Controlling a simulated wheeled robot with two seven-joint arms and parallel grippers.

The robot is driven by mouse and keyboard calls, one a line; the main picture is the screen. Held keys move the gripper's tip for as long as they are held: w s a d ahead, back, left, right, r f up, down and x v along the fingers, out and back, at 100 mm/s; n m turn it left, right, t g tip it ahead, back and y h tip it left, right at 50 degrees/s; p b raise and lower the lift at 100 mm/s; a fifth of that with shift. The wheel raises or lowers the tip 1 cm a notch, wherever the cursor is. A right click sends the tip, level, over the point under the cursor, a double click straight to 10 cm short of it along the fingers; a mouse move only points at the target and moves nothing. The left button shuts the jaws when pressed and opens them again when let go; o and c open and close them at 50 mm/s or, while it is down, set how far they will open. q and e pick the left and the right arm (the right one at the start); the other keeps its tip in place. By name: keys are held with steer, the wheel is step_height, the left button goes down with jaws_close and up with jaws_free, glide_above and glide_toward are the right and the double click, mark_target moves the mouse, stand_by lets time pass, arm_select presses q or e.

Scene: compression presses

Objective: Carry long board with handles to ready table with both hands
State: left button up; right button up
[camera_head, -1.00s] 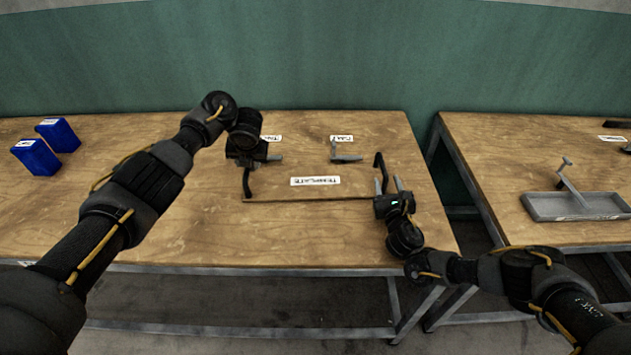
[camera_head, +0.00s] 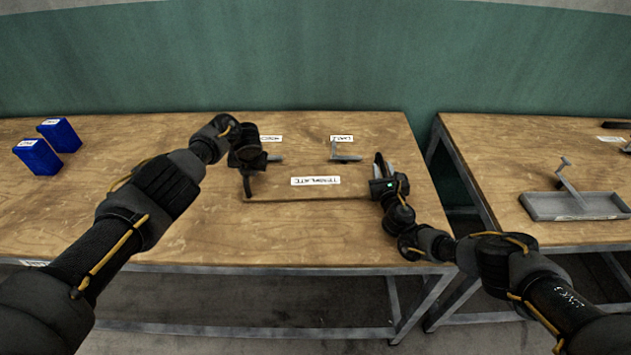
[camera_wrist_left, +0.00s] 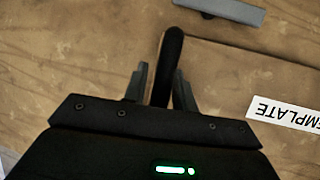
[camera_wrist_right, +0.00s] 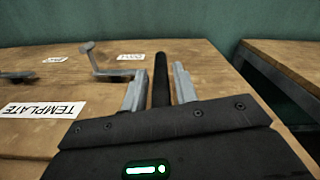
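The long board (camera_head: 290,197) lies flat on the middle wooden table, with a black handle at each end. The left handle (camera_head: 246,184) also shows in the left wrist view (camera_wrist_left: 170,65), upright between the fingers of my left gripper (camera_wrist_left: 162,85). The right handle (camera_head: 379,163) also shows in the right wrist view (camera_wrist_right: 160,80), between the fingers of my right gripper (camera_wrist_right: 155,88). Both grippers are open, with a small gap beside each handle. A white TEMPLATE label (camera_head: 315,181) lies on the board.
A grey metal tool (camera_head: 345,157) lies behind the board, near small labels. Two blue boxes (camera_head: 60,134) stand at the left. A second table (camera_head: 500,150) stands to the right across a gap and holds a grey tray (camera_head: 560,215). The table's front area is clear.

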arm_select(q)
jaws_close()
arm_select(e)
jaws_close()
arm_select(q)
steer(key=shift+r, duration=0.1)
